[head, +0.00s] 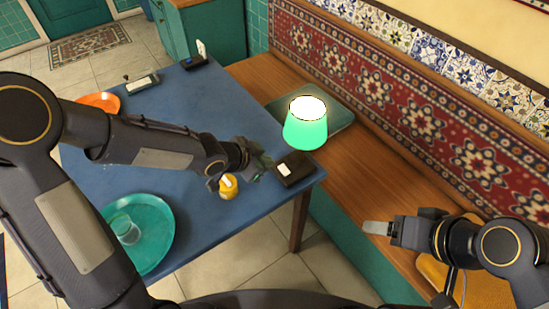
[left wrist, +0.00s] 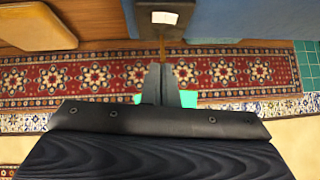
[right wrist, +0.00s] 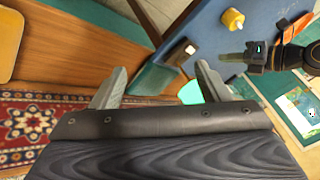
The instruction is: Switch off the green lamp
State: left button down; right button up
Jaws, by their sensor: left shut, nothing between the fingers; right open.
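The green lamp (head: 305,128) is glowing, its top bright white, at the bench beyond the table's corner. Part of its shade shows behind the fingers in the left wrist view (left wrist: 188,98) and between the fingers in the right wrist view (right wrist: 190,92). A dark box with a white switch (head: 295,169) lies at the table's corner; it also shows in the left wrist view (left wrist: 165,28). My left gripper (head: 264,162) is shut and empty, just left of this box. My right gripper (head: 376,228) is open and empty over the bench, away from the table.
A yellow object (head: 228,188) stands on the blue table (head: 190,115) close to my left gripper. A teal tray (head: 160,240) with a glass (head: 124,230) is at the near left. An orange plate (head: 100,101) and two more small boxes are farther back. The patterned wall backs the wooden bench (head: 345,175).

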pick_arm(q)
jog(key=shift+v, duration=0.9)
pick_arm(e)
jog(key=shift+r, duration=0.35)
jog(key=shift+c, duration=0.3)
